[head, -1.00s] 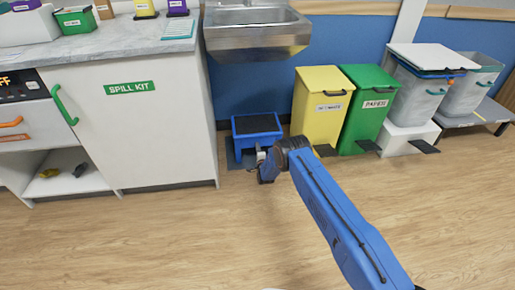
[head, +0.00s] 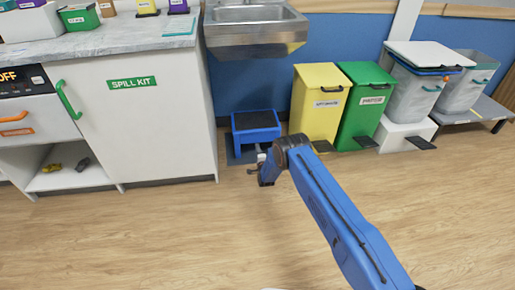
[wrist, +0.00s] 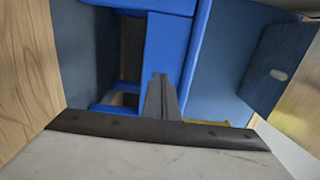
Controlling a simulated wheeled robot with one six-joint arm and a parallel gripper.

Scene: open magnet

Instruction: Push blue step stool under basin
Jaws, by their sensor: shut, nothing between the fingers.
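The blue step stool (head: 257,135) has a dark top and stands on the floor at the back wall, below the metal basin (head: 255,38). My gripper (head: 260,157) is low, just in front of the stool's near side, with its fingers pointing at it. In the wrist view the shut, empty fingers (wrist: 161,96) overlap the stool's blue panel (wrist: 168,50). I cannot tell whether they touch it. The stool's lower front is partly hidden by my gripper.
A white cabinet (head: 150,130) stands left of the stool. A yellow bin (head: 318,105) and a green bin (head: 362,110) stand to its right, with black pedals at floor level. The wooden floor in front is clear.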

